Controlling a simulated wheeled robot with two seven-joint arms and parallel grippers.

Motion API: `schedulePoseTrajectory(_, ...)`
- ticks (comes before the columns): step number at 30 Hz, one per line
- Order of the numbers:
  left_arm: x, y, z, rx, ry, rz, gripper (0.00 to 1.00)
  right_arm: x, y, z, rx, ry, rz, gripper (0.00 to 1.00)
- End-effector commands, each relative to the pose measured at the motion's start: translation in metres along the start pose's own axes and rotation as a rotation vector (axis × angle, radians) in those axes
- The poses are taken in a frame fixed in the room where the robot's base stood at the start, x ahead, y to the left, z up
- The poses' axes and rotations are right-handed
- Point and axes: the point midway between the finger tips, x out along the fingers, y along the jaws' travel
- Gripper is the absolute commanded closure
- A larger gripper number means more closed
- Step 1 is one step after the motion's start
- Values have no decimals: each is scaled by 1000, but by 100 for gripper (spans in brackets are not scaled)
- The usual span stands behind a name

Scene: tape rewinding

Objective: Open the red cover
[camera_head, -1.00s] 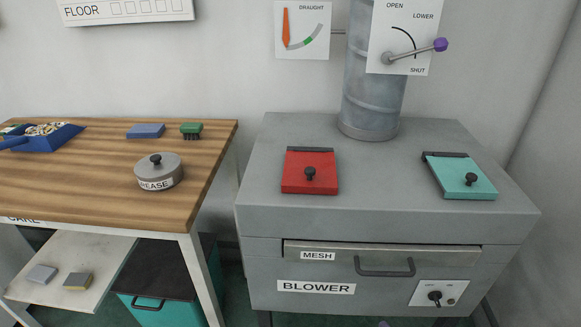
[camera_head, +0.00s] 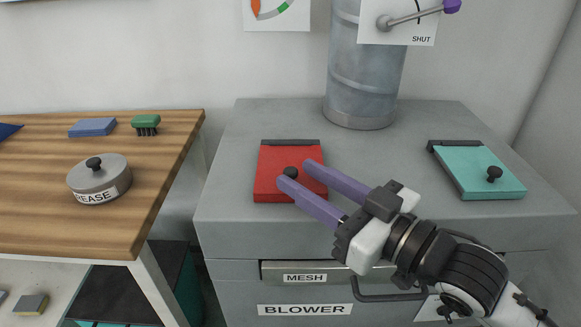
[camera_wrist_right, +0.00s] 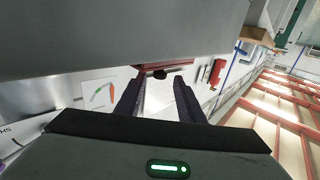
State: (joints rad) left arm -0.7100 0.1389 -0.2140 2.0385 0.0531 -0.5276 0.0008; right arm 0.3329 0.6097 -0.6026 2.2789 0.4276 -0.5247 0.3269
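The red cover (camera_head: 271,160) lies flat and closed on the grey blower box (camera_head: 230,185), with its dark hinge strip at the back edge. Its black knob (camera_head: 290,171) stands up near the middle. My right gripper (camera_head: 296,174) reaches in from the lower right, its two purple fingers apart, with the tips either side of the knob. In the right wrist view the knob (camera_wrist_right: 160,74) appears between and just beyond the open fingertips. Contact with the knob cannot be told. My left gripper is not in view.
A teal cover (camera_head: 480,175) with a black knob lies closed at the right of the box. A round metal duct (camera_head: 365,75) rises behind. A wooden table (camera_head: 150,170) with a grease tin (camera_head: 99,180) stands at left. The box front has a mesh drawer (camera_head: 380,272).

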Motion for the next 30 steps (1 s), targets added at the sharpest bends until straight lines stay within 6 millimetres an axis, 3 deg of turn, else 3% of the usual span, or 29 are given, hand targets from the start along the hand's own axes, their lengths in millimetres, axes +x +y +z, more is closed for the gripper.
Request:
schedulePoseTrajectory(6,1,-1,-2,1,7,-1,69,30,0,0,-1,0,1,65)
schedulePoseTrajectory(17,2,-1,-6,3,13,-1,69,37,0,1,-2,-2,1,65)
schedulePoseTrajectory(18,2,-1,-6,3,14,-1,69,37,0,1,-2,-1,1,67)
schedulePoseTrajectory(24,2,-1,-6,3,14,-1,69,36,0,1,-1,-1,1,100)
schedulePoseTrajectory(30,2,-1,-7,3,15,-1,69,36,0,0,-1,-2,0,100)
